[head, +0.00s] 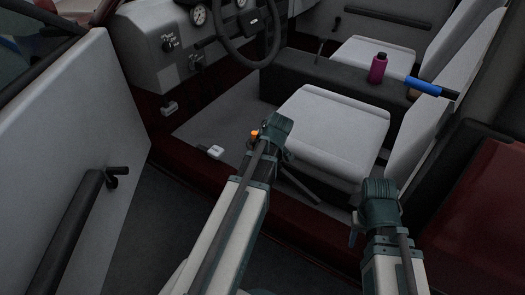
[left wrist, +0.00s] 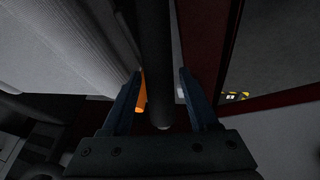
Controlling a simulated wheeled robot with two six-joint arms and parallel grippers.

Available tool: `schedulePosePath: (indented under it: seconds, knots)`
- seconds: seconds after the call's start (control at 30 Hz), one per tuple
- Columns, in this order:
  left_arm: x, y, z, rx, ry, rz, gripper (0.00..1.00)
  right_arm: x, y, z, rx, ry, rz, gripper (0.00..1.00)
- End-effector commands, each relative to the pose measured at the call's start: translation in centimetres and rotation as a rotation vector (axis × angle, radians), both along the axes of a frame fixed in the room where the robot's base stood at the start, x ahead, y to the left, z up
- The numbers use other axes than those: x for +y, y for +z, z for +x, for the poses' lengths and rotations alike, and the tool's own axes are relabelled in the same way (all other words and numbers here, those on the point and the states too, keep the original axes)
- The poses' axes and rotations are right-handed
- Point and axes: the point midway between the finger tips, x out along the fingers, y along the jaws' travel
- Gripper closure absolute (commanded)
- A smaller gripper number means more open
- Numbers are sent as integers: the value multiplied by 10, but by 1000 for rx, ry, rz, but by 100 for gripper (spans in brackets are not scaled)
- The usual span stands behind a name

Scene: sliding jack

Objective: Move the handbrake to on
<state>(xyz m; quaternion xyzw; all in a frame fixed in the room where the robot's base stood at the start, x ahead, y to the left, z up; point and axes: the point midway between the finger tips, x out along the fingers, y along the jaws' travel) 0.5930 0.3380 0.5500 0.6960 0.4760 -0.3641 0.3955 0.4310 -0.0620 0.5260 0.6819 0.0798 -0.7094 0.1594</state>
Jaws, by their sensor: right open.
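A dark lever that looks like the handbrake (head: 300,186) lies low between the near seat and the door sill in the head view. It also shows as a dark rod (left wrist: 160,60) in the left wrist view, between the two fingers of my left gripper (left wrist: 161,75). The fingers are apart, with a gap on each side of the rod. In the head view the left gripper's fingers are mostly hidden behind its wrist. My right gripper (head: 354,236) is open and empty, low outside the sill. A small orange piece (head: 254,134) shows beside the left wrist.
The open door (head: 75,130) stands at the left. The near seat (head: 325,130), dark red sill (head: 190,190) and steering wheel (head: 250,55) surround the lever. A purple bottle (head: 377,68) and blue cylinder (head: 423,87) are on the console. A small white object (head: 215,152) lies near the sill.

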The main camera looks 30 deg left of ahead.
Motion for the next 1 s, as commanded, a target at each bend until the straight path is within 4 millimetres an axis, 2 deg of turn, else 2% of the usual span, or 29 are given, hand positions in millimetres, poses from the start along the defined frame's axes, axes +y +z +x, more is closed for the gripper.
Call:
schedulePosePath:
  seconds: [0.3,0.43,1.0]
  knots:
    - [0,1,0,0,0,0,31,0,1,0,0,0,0,50]
    - [-2,9,-2,0,-1,0,31,0,9,0,0,-1,-1,50]
    - [-37,95,-29,0,-1,0,31,1,95,-1,4,-9,7,50]
